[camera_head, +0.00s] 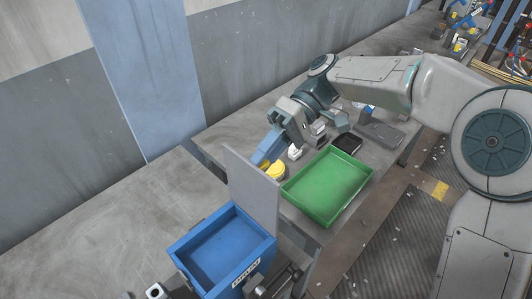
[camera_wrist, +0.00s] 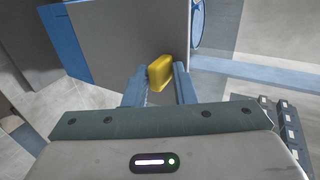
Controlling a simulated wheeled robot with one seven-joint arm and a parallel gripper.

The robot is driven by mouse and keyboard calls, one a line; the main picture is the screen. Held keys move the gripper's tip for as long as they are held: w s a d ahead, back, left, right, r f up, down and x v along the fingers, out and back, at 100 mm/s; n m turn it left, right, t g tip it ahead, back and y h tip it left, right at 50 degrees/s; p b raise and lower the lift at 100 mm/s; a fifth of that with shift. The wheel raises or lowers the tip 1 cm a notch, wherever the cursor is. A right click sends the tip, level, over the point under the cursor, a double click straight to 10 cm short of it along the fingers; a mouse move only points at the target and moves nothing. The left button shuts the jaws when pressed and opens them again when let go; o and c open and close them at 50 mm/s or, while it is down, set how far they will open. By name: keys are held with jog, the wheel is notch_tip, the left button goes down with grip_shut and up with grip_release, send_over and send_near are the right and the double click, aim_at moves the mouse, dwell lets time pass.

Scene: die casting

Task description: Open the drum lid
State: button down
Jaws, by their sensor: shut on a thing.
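The blue drum box (camera_head: 187,246) stands at the lower middle of the head view with its blue interior showing. Its flat grey lid (camera_head: 252,187) stands roughly upright along the box's far right side. In the wrist view the lid (camera_wrist: 115,40) fills the upper middle, with a yellow handle (camera_wrist: 160,72) on it. My gripper (camera_head: 263,160) is at the lid's upper edge, on the side away from the box opening. In the wrist view the two blue fingers of my gripper (camera_wrist: 160,90) are shut on the handle. The fingertips are partly hidden behind the lid in the head view.
A green tray (camera_head: 327,187) and a small black tray (camera_head: 347,144) lie on the workbench to the right of the lid. The grey bench (camera_head: 90,232) left of the box is clear. A wall runs along the back.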

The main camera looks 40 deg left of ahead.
jog(key=shift+w+d+f, duration=0.15)
jog(key=shift+w+f, duration=0.05)
jog(key=shift+f, duration=0.6)
jog(key=c, duration=1.6)
grip_release()
jog(key=shift+r, duration=0.1)
jog(key=v, duration=1.4)
jog(key=shift+a+r+p, duration=0.25)
jog(key=shift+p, duration=0.1)
jog(key=shift+s, duration=0.2)
